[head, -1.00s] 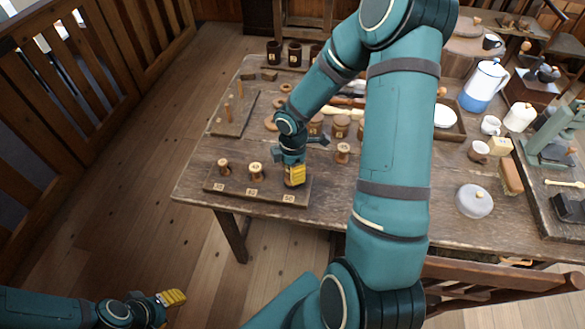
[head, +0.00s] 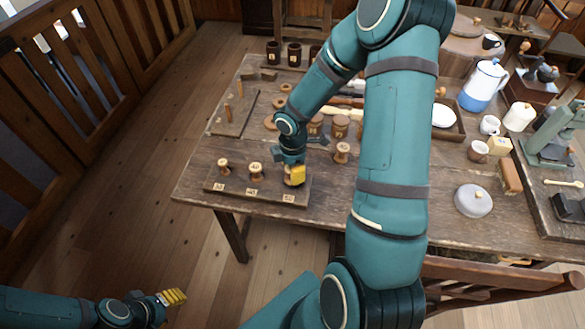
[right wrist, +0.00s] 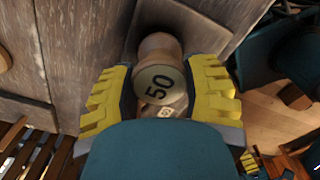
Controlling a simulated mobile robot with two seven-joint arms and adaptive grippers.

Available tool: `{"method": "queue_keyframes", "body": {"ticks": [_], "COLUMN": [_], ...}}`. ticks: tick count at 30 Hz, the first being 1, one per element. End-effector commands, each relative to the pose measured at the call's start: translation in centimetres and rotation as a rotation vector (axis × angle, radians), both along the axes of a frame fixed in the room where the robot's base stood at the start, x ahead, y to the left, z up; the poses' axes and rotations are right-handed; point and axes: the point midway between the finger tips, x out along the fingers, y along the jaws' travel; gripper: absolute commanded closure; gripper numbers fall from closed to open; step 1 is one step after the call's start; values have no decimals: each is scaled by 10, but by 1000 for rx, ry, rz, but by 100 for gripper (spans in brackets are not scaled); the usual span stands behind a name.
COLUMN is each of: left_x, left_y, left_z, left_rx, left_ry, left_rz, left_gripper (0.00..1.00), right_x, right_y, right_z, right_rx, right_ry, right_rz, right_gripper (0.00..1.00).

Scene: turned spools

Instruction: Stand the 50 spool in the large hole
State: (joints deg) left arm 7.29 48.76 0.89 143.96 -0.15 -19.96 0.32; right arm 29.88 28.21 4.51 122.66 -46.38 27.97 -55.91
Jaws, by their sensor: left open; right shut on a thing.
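The 50 spool (right wrist: 160,82) is pale turned wood with a black 50 on its end face. In the right wrist view it sits between the yellow fingers of my right gripper (right wrist: 160,95), which is shut on it. In the head view my right gripper (head: 296,175) is at the right end of the dark labelled board (head: 232,191), and a bit of the spool (head: 289,181) shows beside the finger. The large hole is hidden under the spool and gripper. I cannot tell how far the spool is in it. My left gripper (head: 173,297) is open and empty, low at the left, away from the table.
Two other spools, a left one (head: 224,167) and a middle one (head: 256,171), stand on the same board. Another spool (head: 342,152) stands on the table to the right.

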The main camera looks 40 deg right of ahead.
Motion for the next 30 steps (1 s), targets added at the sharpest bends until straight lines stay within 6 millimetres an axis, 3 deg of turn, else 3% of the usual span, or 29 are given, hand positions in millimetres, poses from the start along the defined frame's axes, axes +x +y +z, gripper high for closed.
{"method": "queue_keyframes", "body": {"ticks": [30], "left_x": [0], "left_y": [0], "left_z": [-9], "left_rx": [0], "left_ry": [0], "left_rz": [0], "left_gripper": [53], "right_x": [0], "right_y": [0], "right_z": [-12], "right_rx": [0], "right_ry": [0], "right_rz": [0], "right_gripper": [86]}}
